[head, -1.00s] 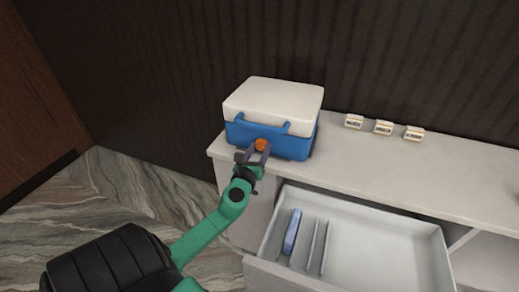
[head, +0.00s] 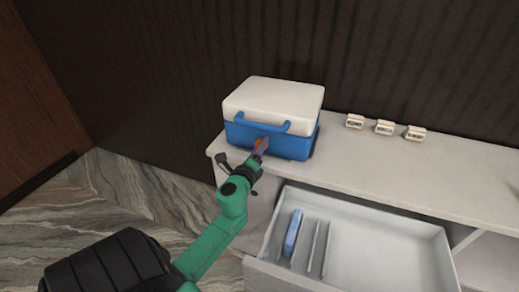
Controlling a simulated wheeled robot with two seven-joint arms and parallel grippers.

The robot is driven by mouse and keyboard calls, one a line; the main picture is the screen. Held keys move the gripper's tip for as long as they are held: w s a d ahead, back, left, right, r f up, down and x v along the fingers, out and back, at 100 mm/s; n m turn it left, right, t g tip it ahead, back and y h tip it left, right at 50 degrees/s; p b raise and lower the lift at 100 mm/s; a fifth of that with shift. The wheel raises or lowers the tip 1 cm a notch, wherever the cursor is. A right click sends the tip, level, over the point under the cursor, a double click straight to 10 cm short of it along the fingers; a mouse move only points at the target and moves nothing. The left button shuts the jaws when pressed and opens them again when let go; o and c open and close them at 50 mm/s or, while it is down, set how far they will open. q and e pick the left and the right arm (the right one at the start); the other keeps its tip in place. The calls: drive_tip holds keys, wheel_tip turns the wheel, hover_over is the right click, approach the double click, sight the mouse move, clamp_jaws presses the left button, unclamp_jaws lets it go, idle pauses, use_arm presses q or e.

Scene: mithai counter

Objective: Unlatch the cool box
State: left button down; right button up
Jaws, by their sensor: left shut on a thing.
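The cool box (head: 291,145) has a blue body, a white lid (head: 275,97) and a blue handle (head: 261,124) across its front. It stands on the left end of the white counter with its lid down. An orange latch (head: 259,142) shows on the front face, mostly hidden by my left gripper. My left gripper (head: 261,147) is shut on the latch, its arm reaching up from the lower left. My right gripper is not in view.
An open white drawer (head: 393,240) juts out below the counter (head: 385,166), with a blue item (head: 292,233) between thin dividers at its left. Three small labelled blocks (head: 384,128) stand along the back right. The counter between is clear.

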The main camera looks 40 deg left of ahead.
use_arm(q)
drive_tip(key=n, duration=0.4)
drive_tip(key=shift+n+h+p, duration=0.4)
drive_tip(key=shift+n+p, duration=0.15)
drive_tip(key=shift+n, duration=1.55)
drive_tip(key=shift+c, duration=1.3)
unclamp_jaws()
